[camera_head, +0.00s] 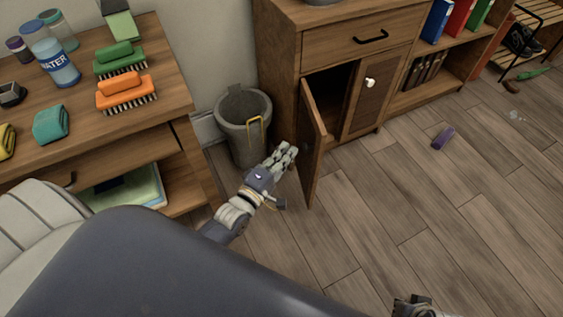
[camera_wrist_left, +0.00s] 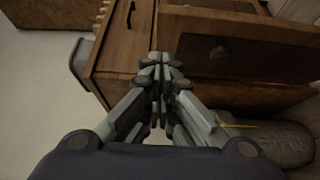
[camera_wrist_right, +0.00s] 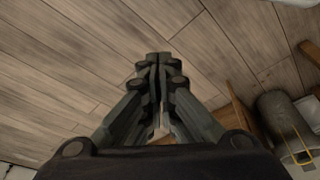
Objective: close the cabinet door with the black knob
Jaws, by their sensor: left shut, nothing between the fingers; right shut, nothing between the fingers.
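The left cabinet door (camera_head: 312,145) stands swung open toward the front, seen nearly edge-on, with the dark inside showing behind it. Its outer face is turned away from the head view and its knob is hidden there. The left wrist view shows a wooden panel (camera_wrist_left: 250,35) with a dark round knob (camera_wrist_left: 220,52). My left gripper (camera_head: 288,150) is shut and empty, just left of the door near its free edge; I cannot tell whether it touches. My right gripper (camera_head: 415,303) is low at the bottom edge, partly cut off; the right wrist view shows its fingers shut (camera_wrist_right: 158,62).
The neighbouring cabinet door (camera_head: 360,105) is shut and has a white knob. A grey bin (camera_head: 243,115) stands left of the open door, close behind my left gripper. A purple object (camera_head: 443,138) lies on the floor. The wooden floor to the right is mostly clear.

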